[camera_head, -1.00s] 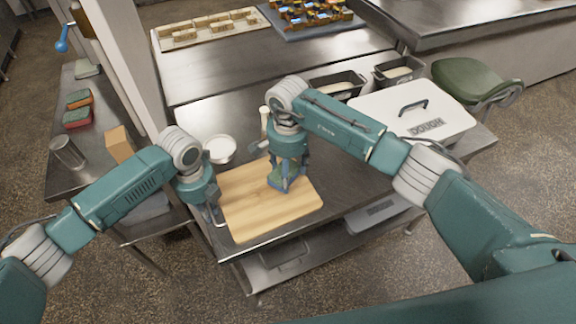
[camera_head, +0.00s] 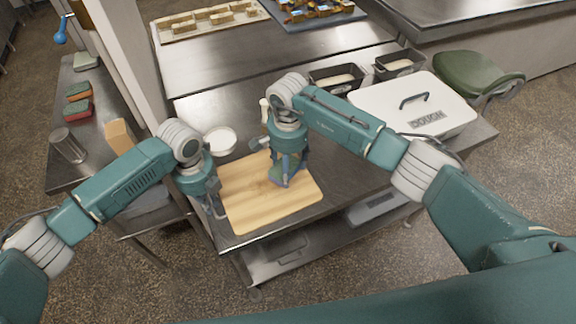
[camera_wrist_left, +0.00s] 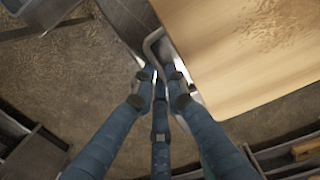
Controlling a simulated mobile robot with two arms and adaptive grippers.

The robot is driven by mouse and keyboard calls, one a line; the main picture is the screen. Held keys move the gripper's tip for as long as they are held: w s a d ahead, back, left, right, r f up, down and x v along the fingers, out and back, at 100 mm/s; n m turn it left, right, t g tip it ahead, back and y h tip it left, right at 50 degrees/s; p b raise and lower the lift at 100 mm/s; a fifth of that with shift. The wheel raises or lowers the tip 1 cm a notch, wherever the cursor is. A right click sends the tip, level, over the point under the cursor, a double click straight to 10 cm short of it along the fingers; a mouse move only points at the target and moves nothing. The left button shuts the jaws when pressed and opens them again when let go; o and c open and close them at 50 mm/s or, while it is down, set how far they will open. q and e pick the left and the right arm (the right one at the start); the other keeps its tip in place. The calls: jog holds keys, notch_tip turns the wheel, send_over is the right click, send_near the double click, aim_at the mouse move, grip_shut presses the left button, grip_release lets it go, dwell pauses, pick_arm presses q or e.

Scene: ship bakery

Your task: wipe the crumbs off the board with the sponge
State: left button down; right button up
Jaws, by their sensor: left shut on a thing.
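The pale wooden board (camera_head: 242,207) lies on the steel table. Fine brown crumbs (camera_wrist_left: 275,22) lie on it in the left wrist view; they are faint in the head view. My right gripper (camera_head: 286,183) points down over the board's right half, shut on a greenish-blue sponge (camera_head: 278,174) low at the board; its fingers partly hide it, and contact is hard to tell. My left gripper (camera_head: 218,212) is at the board's left edge. In the left wrist view its fingers (camera_wrist_left: 165,78) are closed around a grey metal bar (camera_wrist_left: 149,42) beside the board.
A white bowl (camera_head: 219,140) stands behind the board. A white lidded dough box (camera_head: 430,115) and two dark tins (camera_head: 336,88) stand to the right. A side table at left holds coloured sponges (camera_head: 78,110) and a metal cup (camera_head: 68,147).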

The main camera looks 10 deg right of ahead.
jog(key=shift+f, duration=0.8)
jog(key=shift+a, duration=0.1)
